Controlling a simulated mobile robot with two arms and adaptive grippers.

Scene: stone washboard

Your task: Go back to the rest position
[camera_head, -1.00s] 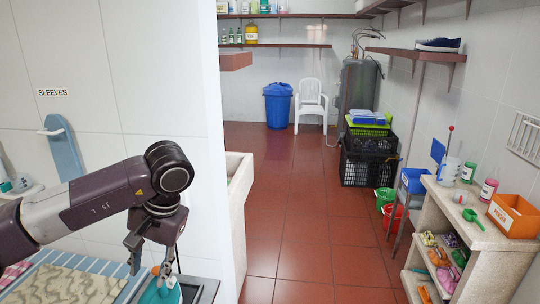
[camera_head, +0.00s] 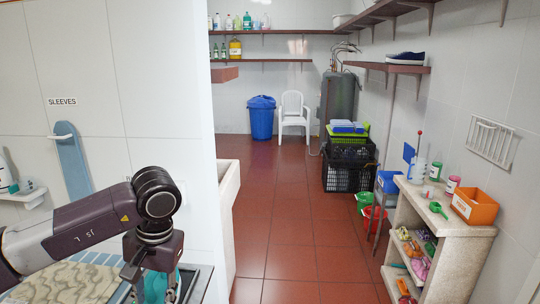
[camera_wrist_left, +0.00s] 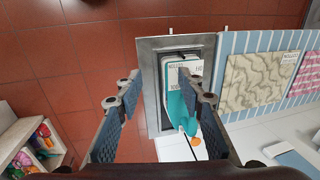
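My left gripper (camera_head: 150,288) hangs at the lower left of the head view, pointing down. In the left wrist view its two fingers (camera_wrist_left: 158,88) are spread apart, with nothing held between them. A teal and white iron (camera_wrist_left: 178,105) lies below and beyond the fingers on a grey metal rest (camera_wrist_left: 147,60). The right finger covers part of it. In the head view a bit of teal (camera_head: 154,288) shows behind the gripper, mostly hidden. My right gripper is in neither view.
A striped ironing board (camera_wrist_left: 236,43) with a patterned cloth (camera_wrist_left: 262,82) lies beside the rest. A stone shelf unit (camera_head: 445,235) with an orange box (camera_head: 474,206) stands at right. A blue bin (camera_head: 261,118) and white chair (camera_head: 293,112) are far back.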

